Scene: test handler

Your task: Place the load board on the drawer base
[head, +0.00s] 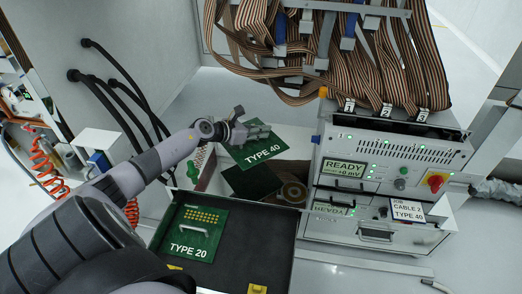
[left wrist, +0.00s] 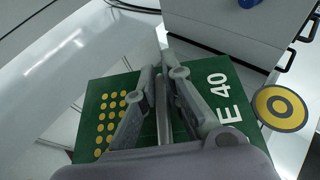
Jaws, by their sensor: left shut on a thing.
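My left gripper (head: 246,130) is shut on the green TYPE 40 load board (head: 265,153), gripping it by its handle. It holds the board in the air above and behind the open black drawer (head: 262,232). In the left wrist view the gripper (left wrist: 162,72) covers the board's middle; the board (left wrist: 98,92) shows yellow contacts on the left and part of its label on the right. A second green board, TYPE 20 (head: 186,252), lies at the left of the drawer. My right gripper is not in view.
The tester (head: 385,160) with a READY screen stands to the right, with ribbon cables (head: 335,75) hanging above it. A dark green panel shape (head: 252,182) shows below the held board, possibly a reflection. Black hoses (head: 115,95) run at left. The drawer's right part is mostly bare.

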